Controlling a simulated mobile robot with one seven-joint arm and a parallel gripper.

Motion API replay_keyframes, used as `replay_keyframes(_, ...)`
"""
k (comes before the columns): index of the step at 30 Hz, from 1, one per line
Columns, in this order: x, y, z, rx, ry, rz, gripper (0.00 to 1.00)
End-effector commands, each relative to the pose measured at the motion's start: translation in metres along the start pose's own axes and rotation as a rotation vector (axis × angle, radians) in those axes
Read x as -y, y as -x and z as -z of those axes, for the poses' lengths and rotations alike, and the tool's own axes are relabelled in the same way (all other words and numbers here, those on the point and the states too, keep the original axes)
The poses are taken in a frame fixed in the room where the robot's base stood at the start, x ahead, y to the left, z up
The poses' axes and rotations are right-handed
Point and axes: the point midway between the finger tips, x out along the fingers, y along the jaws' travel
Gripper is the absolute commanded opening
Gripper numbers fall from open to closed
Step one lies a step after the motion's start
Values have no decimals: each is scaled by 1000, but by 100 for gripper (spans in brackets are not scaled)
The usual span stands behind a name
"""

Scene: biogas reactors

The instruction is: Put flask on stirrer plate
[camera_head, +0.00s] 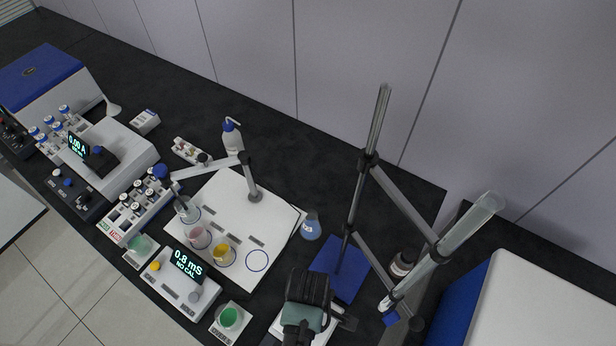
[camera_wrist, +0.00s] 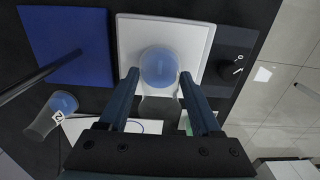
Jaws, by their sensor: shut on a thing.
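A clear flask with pale blue liquid (camera_wrist: 160,66) sits between the two fingers of my gripper (camera_wrist: 160,76) in the wrist view. My gripper is shut on it. The flask is over the white top of the stirrer plate (camera_wrist: 203,40), inside its edges; I cannot tell whether its base touches. The stirrer's dark control panel with a knob (camera_wrist: 236,66) is to the right. In the head view my gripper (camera_head: 303,334) hides the held flask and most of the stirrer plate (camera_head: 322,338).
A second blue flask (camera_head: 311,227), labelled 2 in the wrist view (camera_wrist: 52,112), stands on the dark bench. A retort stand with a blue base (camera_head: 345,275) and glass columns rises close to my arm. A conductivity meter (camera_head: 181,280) and beakers on a white mat (camera_head: 268,214) are at left.

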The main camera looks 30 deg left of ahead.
Motion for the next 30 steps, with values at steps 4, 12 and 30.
replay_keyframes(4,-1,0,0,-1,0,-1,5)
replay_keyframes(12,0,-3,0,0,-1,-1,76)
replay_keyframes(30,-1,14,0,-1,-1,-4,95)
